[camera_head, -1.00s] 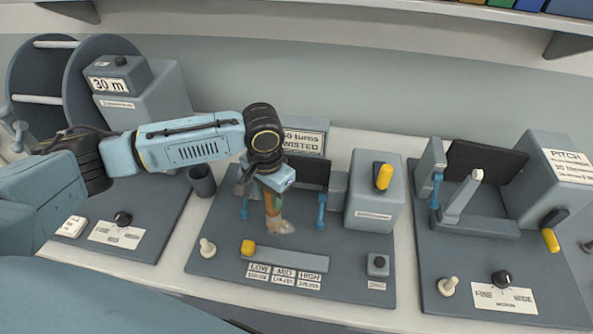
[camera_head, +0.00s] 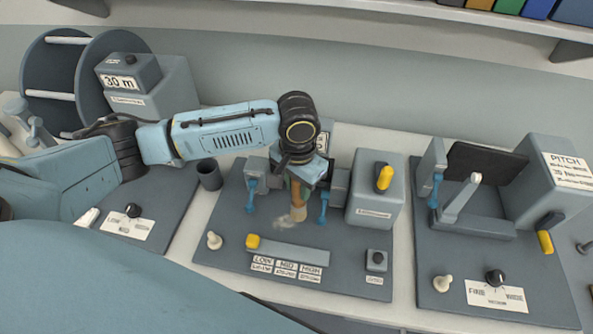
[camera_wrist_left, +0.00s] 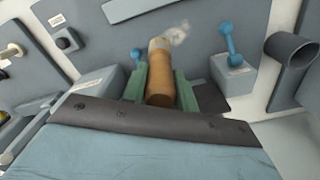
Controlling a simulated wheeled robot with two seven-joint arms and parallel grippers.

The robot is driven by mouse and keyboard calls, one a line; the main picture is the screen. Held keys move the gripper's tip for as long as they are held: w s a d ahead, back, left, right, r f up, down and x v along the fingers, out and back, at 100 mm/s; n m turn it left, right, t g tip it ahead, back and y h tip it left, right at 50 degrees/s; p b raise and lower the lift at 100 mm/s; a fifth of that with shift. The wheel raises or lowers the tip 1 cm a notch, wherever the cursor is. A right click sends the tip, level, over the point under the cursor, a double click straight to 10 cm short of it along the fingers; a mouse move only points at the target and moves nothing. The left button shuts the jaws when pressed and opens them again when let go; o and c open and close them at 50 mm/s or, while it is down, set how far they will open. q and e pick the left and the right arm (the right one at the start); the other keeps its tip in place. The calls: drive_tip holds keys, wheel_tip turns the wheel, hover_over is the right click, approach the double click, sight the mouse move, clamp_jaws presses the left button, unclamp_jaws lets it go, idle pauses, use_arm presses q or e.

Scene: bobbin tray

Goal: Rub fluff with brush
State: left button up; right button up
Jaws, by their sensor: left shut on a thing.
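My left gripper (camera_head: 296,187) is over the middle machine, pointing down, and is shut on a brush (camera_head: 297,199). In the left wrist view the brush (camera_wrist_left: 160,87) shows a brown wooden handle between the green fingers, with a pale bristle end pointing away from the gripper. A small wispy patch of grey-white fluff (camera_head: 284,224) lies on the base plate, just beside the bristle end. It also shows in the left wrist view (camera_wrist_left: 179,33), by the bristles; whether they touch I cannot tell. My right gripper is not in view.
Blue levers (camera_head: 250,200) stand on both sides of the brush. A yellow-ended slider (camera_head: 253,241) and a cream knob (camera_head: 214,240) sit in front. A box with a yellow switch (camera_head: 384,177) is to the right. A dark cup (camera_head: 209,174) stands to the left.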

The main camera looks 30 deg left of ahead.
use_arm(q)
drive_tip(key=shift+r, duration=1.95)
